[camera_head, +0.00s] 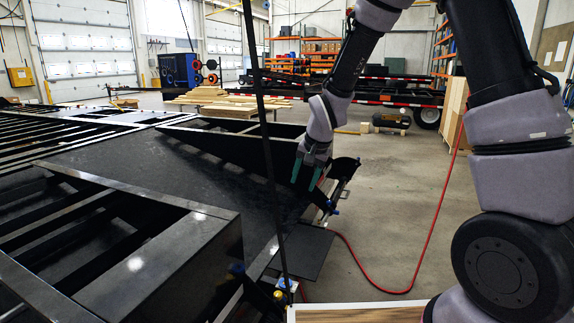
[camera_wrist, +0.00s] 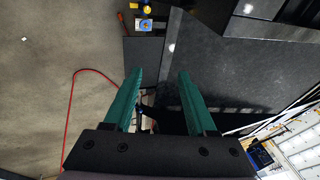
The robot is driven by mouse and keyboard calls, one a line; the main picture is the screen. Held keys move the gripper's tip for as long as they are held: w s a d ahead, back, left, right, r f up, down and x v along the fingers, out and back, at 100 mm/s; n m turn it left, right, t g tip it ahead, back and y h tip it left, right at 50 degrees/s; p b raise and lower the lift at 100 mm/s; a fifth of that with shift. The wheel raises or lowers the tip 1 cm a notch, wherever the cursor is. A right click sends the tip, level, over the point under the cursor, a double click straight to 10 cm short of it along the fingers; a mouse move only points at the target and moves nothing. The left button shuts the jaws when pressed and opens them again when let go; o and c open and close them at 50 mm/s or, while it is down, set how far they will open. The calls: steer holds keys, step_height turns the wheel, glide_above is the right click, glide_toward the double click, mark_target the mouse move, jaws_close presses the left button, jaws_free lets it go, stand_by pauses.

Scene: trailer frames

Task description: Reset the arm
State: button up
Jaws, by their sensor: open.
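My arm comes in from the upper right in the head view and bends down over the edge of a black trailer frame (camera_head: 150,170). My gripper (camera_head: 306,176) hangs there with its two green fingers pointing down and apart. In the wrist view my gripper (camera_wrist: 160,75) shows both green fingers spread with nothing between them. The dark trailer deck (camera_wrist: 235,65) lies beyond the fingers on the right. The fingers look clear of the frame, though the exact gap cannot be told.
A red hose (camera_head: 428,235) curls over the concrete floor (camera_head: 385,190), which is mostly free right of the frame. A thin black upright (camera_head: 264,130) stands left of my gripper. Lumber stacks (camera_head: 225,100) and another trailer (camera_head: 385,95) are behind. A blue-white item (camera_wrist: 150,25) sits near the frame.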

steer(key=s+d+r+t, duration=0.1)
steer(key=s+d+r, duration=0.4)
steer(key=r, duration=0.4)
steer(key=s+d+r+t, duration=0.1)
steer(key=s+d+r, duration=0.2)
steer(key=d+r, duration=0.55)
steer(key=s+d+r, duration=0.3)
steer(key=s, duration=0.4)
steer(key=s+d+r+t, duration=0.1)
steer(key=s+d+r, duration=0.2)
steer(key=s, duration=0.4)
steer(key=shift+d+r, duration=0.2)
steer(key=shift+r, duration=0.4)
